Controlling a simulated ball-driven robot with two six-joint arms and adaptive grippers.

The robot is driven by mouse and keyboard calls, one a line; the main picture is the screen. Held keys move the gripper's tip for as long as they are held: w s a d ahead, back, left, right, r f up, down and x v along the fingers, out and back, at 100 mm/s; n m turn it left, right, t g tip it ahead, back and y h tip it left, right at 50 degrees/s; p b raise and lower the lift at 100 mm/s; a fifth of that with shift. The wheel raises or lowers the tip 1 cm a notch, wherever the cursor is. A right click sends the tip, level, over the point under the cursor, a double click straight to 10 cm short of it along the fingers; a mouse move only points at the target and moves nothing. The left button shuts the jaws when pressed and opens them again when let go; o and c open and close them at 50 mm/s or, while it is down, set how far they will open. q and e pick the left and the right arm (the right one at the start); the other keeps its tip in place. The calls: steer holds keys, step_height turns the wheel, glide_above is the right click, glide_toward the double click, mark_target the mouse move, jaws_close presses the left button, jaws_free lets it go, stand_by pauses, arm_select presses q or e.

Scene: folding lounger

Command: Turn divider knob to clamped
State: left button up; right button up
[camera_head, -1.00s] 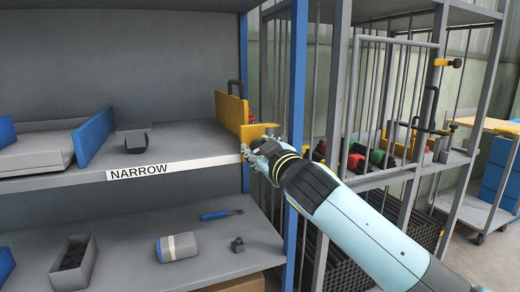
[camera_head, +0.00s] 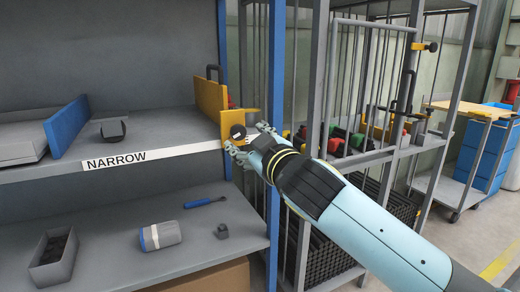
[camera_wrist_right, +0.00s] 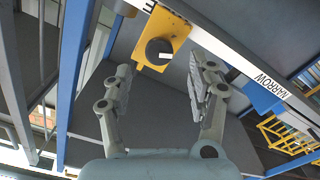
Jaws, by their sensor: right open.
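The yellow divider (camera_head: 210,100) stands on the upper shelf at its right end. Its yellow front bracket carries a round dark knob (camera_head: 238,131), partly beside my fingers. In the right wrist view the knob (camera_wrist_right: 158,51) shows a pale bar across its face, on the yellow bracket (camera_wrist_right: 165,27). My right gripper (camera_head: 248,138) is open in front of the knob. In the wrist view its two fingers (camera_wrist_right: 160,66) are spread to either side of the knob, with clear gaps and no visible contact. My left gripper is not in view.
A blue shelf post (camera_head: 275,100) stands just right of the knob. The shelf edge bears a NARROW label (camera_head: 116,160). A blue divider (camera_head: 68,126) and a dark block (camera_head: 113,129) are further left. A barred rack (camera_head: 350,80) stands to the right.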

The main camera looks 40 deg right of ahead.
steer(key=v, duration=0.6)
steer(key=shift+s, duration=0.3)
steer(key=shift+f, duration=0.1)
